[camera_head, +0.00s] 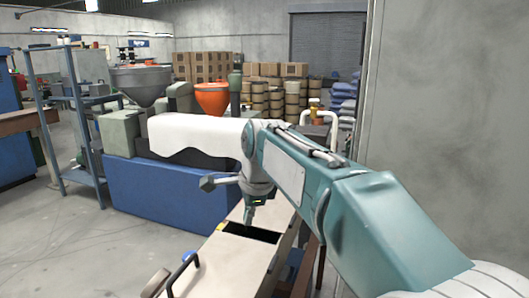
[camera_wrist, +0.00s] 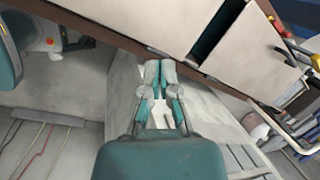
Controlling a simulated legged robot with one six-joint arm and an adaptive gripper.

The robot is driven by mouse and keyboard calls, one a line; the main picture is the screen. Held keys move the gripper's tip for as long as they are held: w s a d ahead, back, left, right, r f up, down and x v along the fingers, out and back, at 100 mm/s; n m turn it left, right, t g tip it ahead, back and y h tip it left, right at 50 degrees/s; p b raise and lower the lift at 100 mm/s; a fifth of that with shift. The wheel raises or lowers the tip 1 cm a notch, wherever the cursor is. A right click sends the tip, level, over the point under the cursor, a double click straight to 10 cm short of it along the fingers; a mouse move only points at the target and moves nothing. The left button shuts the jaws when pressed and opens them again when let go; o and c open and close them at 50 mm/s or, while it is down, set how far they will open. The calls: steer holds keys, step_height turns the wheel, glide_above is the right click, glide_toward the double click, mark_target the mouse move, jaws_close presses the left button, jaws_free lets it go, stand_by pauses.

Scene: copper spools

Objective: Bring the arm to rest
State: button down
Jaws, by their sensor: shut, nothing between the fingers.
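My teal and white arm reaches in from the lower right of the head view and bends down at its wrist. My gripper (camera_head: 248,217) points down just above a light-coloured bench top with a dark rectangular opening (camera_head: 250,232). Whether the fingertips touch anything there cannot be told. In the wrist view my gripper (camera_wrist: 160,68) is shut, with its two fingers together and nothing between them. Light panels with a dark gap (camera_wrist: 214,32) lie beyond the fingertips in that view.
A blue machine base (camera_head: 160,192) stands left of the bench, with a grey hopper (camera_head: 140,80) and an orange hopper (camera_head: 211,98) above. A blue shelf frame (camera_head: 75,120) stands further left. A grey wall (camera_head: 445,120) is close on the right. Floor at lower left is clear.

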steer(key=s+d+f+n+t+h, duration=0.1)
steer(key=s+d+f+n, duration=0.3)
steer(key=s+d+n, duration=0.3)
steer(key=s+d+f+n+t+h, duration=0.1)
steer(key=s+d+f+n, duration=0.4)
steer(key=s+d, duration=0.7)
steer(key=s+n+t, duration=0.1)
steer(key=s+n, duration=0.1)
steer(key=s, duration=0.4)
steer(key=shift+s+f+n, duration=0.2)
steer(key=shift+f+n, duration=0.1)
steer(key=shift+n, duration=0.1)
